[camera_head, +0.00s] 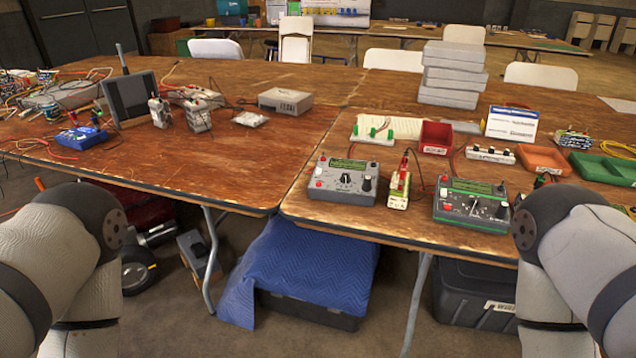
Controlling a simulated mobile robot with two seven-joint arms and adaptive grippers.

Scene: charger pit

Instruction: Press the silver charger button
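A silver-grey charger box (338,192) sits near the front edge of the right-hand table, left of centre on it. Its top face has a dark green-lettered panel, a black knob, and small red and dark round parts; which one is the button is too small to tell. A second charger (470,222), grey-faced with a green case, sits to its right. My arms come in at the lower left and lower right, below and in front of the table edge. Neither gripper shows in the head view, and no part of my arms touches the silver charger.
Behind are a white board with green parts (372,133) and a red bin (436,137). The right-hand table's front edge (400,237) is in front. Bare wood lies left of the silver charger.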

